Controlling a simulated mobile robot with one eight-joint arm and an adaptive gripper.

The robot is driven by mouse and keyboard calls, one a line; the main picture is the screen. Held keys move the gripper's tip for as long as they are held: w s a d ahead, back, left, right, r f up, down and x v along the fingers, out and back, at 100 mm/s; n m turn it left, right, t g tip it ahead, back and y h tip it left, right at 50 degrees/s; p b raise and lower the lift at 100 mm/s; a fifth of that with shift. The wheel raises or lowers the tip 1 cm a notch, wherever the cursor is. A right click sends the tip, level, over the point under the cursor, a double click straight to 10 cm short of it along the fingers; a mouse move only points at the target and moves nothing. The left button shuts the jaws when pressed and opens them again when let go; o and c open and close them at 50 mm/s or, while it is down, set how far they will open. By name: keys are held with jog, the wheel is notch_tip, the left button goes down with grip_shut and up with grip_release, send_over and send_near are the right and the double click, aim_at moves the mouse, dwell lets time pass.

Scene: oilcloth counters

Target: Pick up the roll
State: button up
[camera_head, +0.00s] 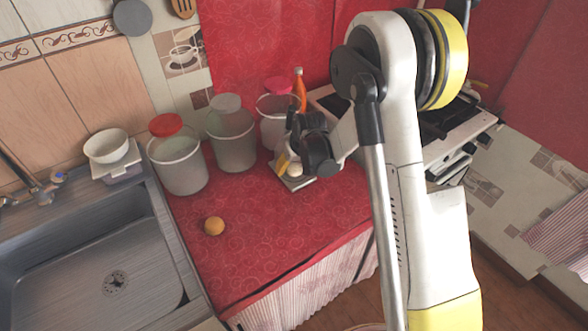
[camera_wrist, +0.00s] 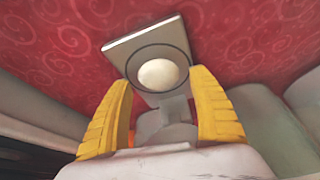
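A pale cream round piece (camera_wrist: 159,73), which may be the roll, rests on a flat grey-white slab with a dark ring (camera_wrist: 128,46). In the head view the cream piece (camera_head: 295,169) is partly covered by my gripper (camera_head: 288,164). In the wrist view my gripper (camera_wrist: 161,84) is open, its yellow fingers apart on either side of the near part of the cream piece. I cannot tell whether they touch it. A round orange-brown piece (camera_head: 214,226) lies alone on the red counter (camera_head: 265,245); I cannot tell if it is a roll or a fruit.
Lidded buckets (camera_head: 178,160) stand along the wall behind, with an orange bottle (camera_head: 299,88) near the right one. A sink (camera_head: 100,265) is at left, with a white bowl (camera_head: 106,146) behind it. A stove (camera_head: 455,135) is at right. The counter's front is clear.

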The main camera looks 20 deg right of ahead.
aim_at(294, 168)
jog(key=c, duration=0.9)
jog(key=shift+c, duration=0.6)
jog(key=shift+r, duration=0.1)
jog(key=shift+r, duration=0.25)
notch_tip(294, 168, up, 4)
jog(key=shift+r+p, duration=0.1)
jog(key=shift+p, duration=1.15)
jog(key=s+d+r+p, duration=0.3)
jog(key=s+d+r, duration=0.25)
jog(key=d, duration=0.45)
jog(key=w+d+r+p, duration=0.3)
jog(key=w+d+r, duration=0.2)
jog(key=w+d, duration=0.4)
jog(key=w+d+r+p, duration=0.4)
jog(key=w+d, duration=0.5)
jog(key=d, duration=0.8)
notch_tip(294, 168, up, 2)
jog(key=shift+r, duration=0.2)
